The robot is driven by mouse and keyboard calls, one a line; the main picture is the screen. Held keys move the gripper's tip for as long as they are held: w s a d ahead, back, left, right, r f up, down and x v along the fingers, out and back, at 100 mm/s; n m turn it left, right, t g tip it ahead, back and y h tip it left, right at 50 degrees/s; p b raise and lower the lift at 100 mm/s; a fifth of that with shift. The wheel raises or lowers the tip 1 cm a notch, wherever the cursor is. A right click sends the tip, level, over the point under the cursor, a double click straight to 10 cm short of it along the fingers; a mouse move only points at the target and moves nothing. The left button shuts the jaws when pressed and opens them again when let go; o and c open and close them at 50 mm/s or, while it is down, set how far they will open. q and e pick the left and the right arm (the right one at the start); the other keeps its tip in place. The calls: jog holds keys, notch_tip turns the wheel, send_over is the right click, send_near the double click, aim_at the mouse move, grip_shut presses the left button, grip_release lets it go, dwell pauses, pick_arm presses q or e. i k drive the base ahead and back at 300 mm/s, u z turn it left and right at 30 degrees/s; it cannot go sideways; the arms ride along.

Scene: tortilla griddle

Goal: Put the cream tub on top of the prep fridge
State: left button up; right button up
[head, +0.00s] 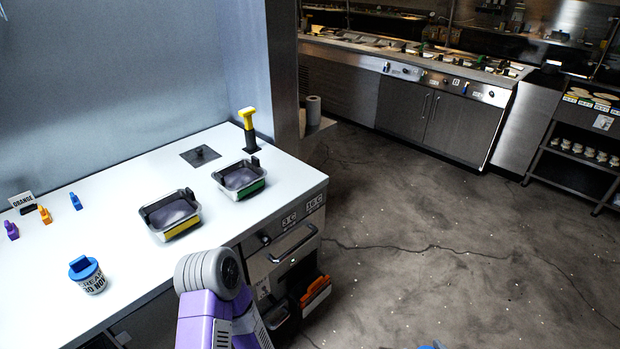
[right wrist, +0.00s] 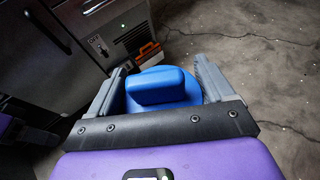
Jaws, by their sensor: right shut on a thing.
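A tub with a blue lid (head: 88,275) stands upright at the front left of a white-topped unit (head: 120,190); its label reads "CREAM DO NOT". The unit has a steel drawer front marked 3 C and 10 C and looks like the prep fridge. In the right wrist view, my right gripper (right wrist: 162,66) is shut on a second blue-lidded thing (right wrist: 160,88), seen from above over the floor. Its body and label are hidden. A sliver of blue (head: 434,346) shows at the head view's bottom edge. My left gripper is not in view.
Two steel pans (head: 171,215) (head: 240,178), a yellow-handled tool (head: 248,125) and small coloured clips (head: 44,214) stand on the white top. Its middle left is clear. An orange item (head: 315,291) sits low on its side. Open floor lies to the right.

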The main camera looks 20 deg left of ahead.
aim_at(72, 248)
jog(key=i, duration=0.85)
jog(key=u, duration=3.3)
